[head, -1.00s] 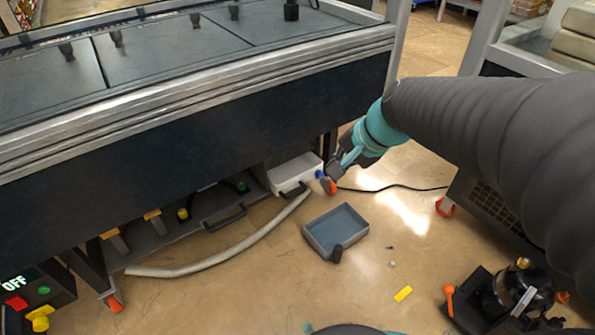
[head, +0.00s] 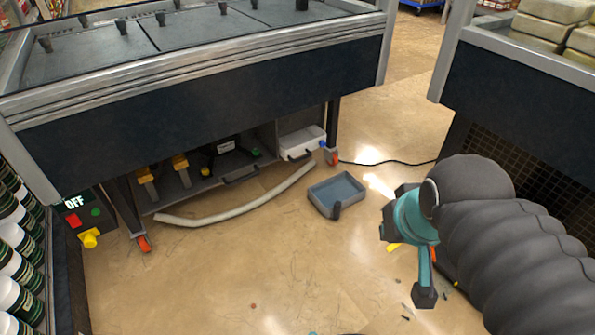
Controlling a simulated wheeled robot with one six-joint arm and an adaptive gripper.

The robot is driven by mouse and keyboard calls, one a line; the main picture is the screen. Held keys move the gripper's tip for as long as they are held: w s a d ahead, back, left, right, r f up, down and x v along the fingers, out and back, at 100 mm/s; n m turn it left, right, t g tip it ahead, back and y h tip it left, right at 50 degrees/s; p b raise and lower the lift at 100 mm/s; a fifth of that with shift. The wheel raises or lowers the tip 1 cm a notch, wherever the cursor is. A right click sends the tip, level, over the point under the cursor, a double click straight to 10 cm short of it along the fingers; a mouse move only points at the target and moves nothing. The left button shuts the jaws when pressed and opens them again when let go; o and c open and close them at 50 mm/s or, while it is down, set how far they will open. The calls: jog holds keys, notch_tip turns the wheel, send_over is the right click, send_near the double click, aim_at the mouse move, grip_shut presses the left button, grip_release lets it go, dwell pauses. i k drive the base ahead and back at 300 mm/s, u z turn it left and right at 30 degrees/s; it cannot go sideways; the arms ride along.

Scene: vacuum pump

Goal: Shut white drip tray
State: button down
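The white drip tray (head: 301,143) sits low under the right end of the dark cabinet, at floor level, with a black handle on its front. Its white top shows below the cabinet's lower edge, and I cannot tell exactly how far it stands out. My gripper (head: 406,264) is well to the right and nearer to me, over open floor, apart from the tray. Its dark-tipped fingers look spread and hold nothing. Part of the hand is hidden behind its own links.
A grey-blue open tray (head: 337,193) lies on the floor between the white tray and my gripper. A pale hose (head: 235,211) curves along the floor. An orange caster (head: 332,158) and black cable (head: 390,163) are beside the white tray. The front floor is mostly clear.

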aim_at(296, 144)
jog(key=z, duration=0.35)
jog(key=k, duration=0.25)
jog(key=u, duration=1)
jog(key=i, duration=1.3)
jog(key=z, duration=0.8)
